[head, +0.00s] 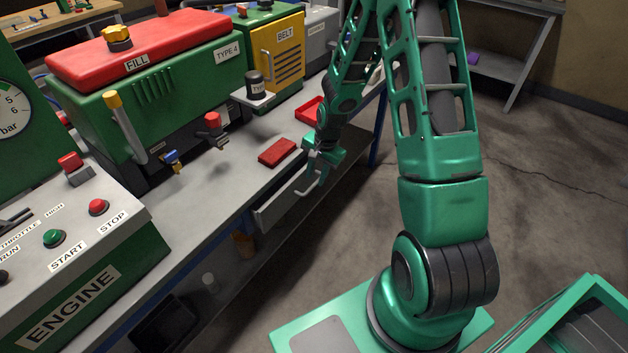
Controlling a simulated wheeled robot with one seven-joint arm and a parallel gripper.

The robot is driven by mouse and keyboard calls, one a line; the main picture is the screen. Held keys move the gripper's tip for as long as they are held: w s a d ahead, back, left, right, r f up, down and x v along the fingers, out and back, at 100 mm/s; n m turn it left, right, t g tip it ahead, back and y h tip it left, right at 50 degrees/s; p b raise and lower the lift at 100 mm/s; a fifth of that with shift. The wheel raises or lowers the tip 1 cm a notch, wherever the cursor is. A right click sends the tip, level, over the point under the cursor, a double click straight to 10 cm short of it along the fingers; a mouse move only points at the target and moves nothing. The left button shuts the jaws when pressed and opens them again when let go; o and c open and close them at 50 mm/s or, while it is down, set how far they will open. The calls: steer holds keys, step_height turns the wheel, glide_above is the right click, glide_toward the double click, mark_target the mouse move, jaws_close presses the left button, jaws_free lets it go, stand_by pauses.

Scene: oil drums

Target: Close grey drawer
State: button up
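The grey drawer (280,209) is in the front of the workbench, below its top, and appears pulled out a little. Its pale curved handle (312,190) sticks out from the drawer front. My gripper (318,165) is at the bench's front edge, just above and next to the drawer handle. Whether it touches the handle cannot be told. Its fingers are small and partly hidden by my wrist, so their opening does not show clearly.
A red block (277,152) and a red tray (309,110) lie on the workbench (215,185) close to my gripper. A green machine with a red lid (140,48) and a yellow-fronted belt box (277,55) stand behind. An engine panel (80,240) is at left. Open floor lies right.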

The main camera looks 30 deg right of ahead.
steer(key=shift+w+a+f, duration=0.1)
steer(key=shift+w+f, duration=0.05)
steer(key=shift+f, duration=0.5)
steer(key=shift+w+f, duration=0.1)
steer(key=shift+f, duration=0.55)
jaws_close()
steer(key=shift+w, duration=0.1)
